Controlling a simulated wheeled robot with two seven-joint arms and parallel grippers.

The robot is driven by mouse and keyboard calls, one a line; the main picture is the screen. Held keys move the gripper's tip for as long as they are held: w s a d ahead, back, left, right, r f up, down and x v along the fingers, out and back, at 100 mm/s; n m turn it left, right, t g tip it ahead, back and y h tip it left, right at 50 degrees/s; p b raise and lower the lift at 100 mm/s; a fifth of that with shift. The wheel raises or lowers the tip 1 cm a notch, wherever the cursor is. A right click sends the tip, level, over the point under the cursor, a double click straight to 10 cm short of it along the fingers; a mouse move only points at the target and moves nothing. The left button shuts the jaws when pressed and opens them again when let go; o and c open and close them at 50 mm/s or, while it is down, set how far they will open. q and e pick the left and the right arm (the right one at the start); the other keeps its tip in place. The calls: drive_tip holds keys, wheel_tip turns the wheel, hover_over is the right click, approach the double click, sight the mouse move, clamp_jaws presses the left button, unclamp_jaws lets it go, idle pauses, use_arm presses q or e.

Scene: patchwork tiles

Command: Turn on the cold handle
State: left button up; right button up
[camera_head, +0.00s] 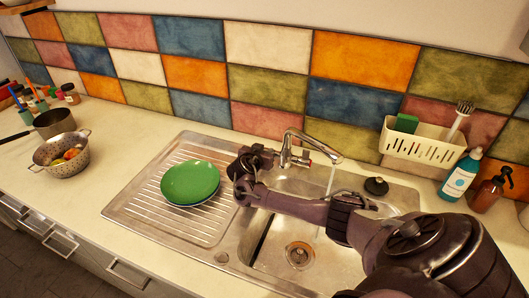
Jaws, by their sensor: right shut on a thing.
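The chrome tap (287,150) stands at the back of the steel sink, its spout reaching right over the basin. A thin stream of water (330,182) falls from the spout. A red mark (307,163) shows on the tap's right side. My right gripper (262,157) is at the tap's left side, shut on the cold handle, which is mostly hidden behind the dark fingers. My right arm crosses the basin from the lower right. My left gripper is out of view.
Green plate (190,182) lies on the drainboard (133,203). A black stopper (376,187) sits right of the basin. A white caddy (425,147), blue bottle (459,178) and brown bottle (487,192) stand right. A colander (60,150) and pot (54,122) stand left.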

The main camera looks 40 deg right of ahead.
drive_tip(key=shift+f, duration=0.1)
drive_tip(key=o, duration=1)
drive_tip(key=shift+a, duration=0.1)
drive_tip(key=v, duration=0.7)
drive_tip(key=shift+s+a+r, duration=0.2)
drive_tip(key=shift+a+r, duration=0.05)
drive_tip(key=shift+f, duration=0.1)
